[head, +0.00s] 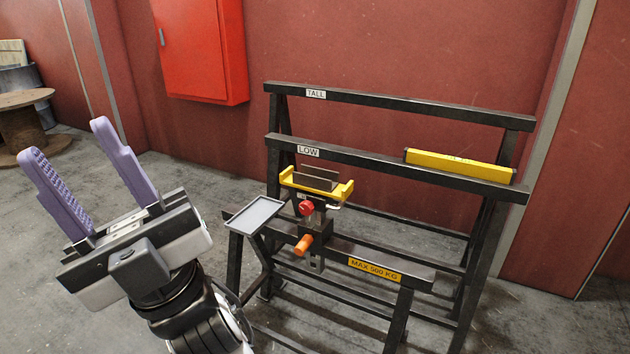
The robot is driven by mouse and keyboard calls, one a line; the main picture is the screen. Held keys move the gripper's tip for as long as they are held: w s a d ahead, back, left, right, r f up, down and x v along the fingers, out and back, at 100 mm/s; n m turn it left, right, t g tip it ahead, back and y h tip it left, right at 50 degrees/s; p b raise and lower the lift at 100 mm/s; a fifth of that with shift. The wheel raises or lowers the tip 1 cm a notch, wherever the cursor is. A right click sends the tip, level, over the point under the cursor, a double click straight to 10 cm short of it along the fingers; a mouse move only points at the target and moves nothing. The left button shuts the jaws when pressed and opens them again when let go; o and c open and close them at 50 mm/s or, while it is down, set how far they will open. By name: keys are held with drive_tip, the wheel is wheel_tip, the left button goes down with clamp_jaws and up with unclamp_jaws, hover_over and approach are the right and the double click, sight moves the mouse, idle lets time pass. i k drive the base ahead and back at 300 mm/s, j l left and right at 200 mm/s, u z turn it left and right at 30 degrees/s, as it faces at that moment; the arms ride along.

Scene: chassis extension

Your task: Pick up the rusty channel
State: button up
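A short, dark grey-brown channel-shaped piece (314,182) lies in a yellow cradle (345,190) at the front middle of the black rack. It is the only channel-like piece I see, and rust is not clear at this size. My gripper (65,138) is at the left, with two purple ribbed fingers pointing up and spread apart. Nothing is between them. It is well to the left of the channel piece and apart from it.
The black rack (400,105) has rails labelled TALL and LOW. A yellow bar (459,165) lies on the LOW rail. A small grey tray (254,215), a red knob (306,208) and an orange handle (304,244) are near the cradle. A red cabinet (200,50) hangs behind.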

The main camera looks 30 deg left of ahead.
sight(316, 178)
drive_tip(key=i+l+u, duration=0.1)
drive_tip(key=i+u, duration=0.3)
drive_tip(key=i+l+u, duration=0.25)
drive_tip(key=i+u, duration=0.15)
drive_tip(key=i+l+u, duration=0.4)
drive_tip(key=j, duration=0.1)
